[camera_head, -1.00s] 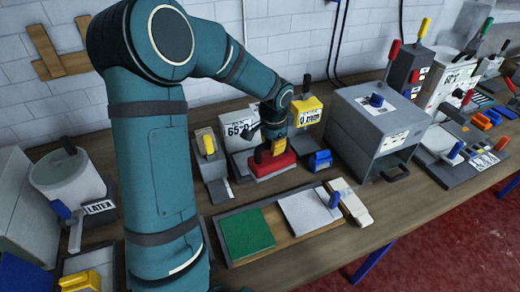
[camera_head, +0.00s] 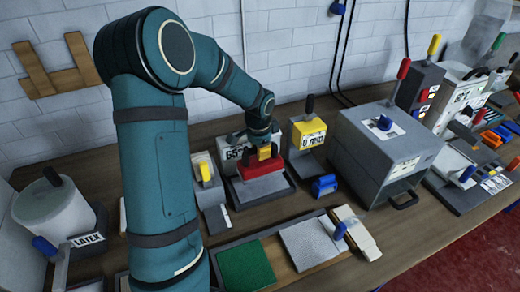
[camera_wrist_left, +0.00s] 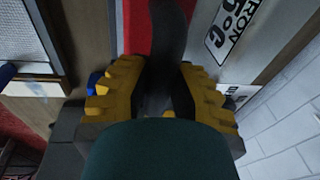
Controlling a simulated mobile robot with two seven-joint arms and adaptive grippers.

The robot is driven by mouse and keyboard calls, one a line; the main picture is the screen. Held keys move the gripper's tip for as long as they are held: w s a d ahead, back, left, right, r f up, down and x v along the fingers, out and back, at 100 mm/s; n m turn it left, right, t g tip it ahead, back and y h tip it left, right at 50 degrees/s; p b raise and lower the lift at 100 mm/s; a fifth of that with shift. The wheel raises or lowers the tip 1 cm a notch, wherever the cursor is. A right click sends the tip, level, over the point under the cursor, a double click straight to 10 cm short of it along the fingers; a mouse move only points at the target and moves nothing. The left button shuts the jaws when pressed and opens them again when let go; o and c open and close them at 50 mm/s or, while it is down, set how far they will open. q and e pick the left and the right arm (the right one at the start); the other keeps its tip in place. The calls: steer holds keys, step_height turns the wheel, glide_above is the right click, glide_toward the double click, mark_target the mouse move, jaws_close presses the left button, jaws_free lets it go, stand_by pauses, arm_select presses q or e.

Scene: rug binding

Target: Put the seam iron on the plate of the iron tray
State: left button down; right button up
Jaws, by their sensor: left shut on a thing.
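The seam iron (camera_head: 260,167), a red body with a dark handle, is over the grey iron tray (camera_head: 262,190), whose upright panel is marked 65°C. My left gripper (camera_head: 264,152), with yellow fingers, is shut on the iron's handle from above. In the left wrist view the dark handle (camera_wrist_left: 168,45) stands between the yellow fingers (camera_wrist_left: 160,100). Part of the red body shows beside it, and the labelled panel (camera_wrist_left: 232,30) is to the right. I cannot tell whether the iron touches the tray's plate. My right gripper is not in view.
A yellow-fronted unit (camera_head: 308,137) stands right of the tray, with a blue clip (camera_head: 325,185) in front. A large grey machine (camera_head: 385,150) is farther right. A grey unit with a yellow handle (camera_head: 208,185) is close left. A board with a green pad (camera_head: 245,267) lies in front.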

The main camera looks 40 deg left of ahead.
mark_target(260, 163)
arm_select(q)
steer(key=shift+f, duration=2.85)
steer(key=shift+f+b, duration=0.1)
steer(key=shift+b, duration=0.2)
steer(key=c, duration=0.9)
jaws_free()
steer(key=r, duration=0.4)
steer(key=s+r, duration=0.1)
steer(key=r, duration=0.3)
steer(key=d+r+p, duration=0.1)
steer(key=r, duration=0.3)
steer(key=shift+s, duration=0.4)
steer(key=shift+f, duration=0.1)
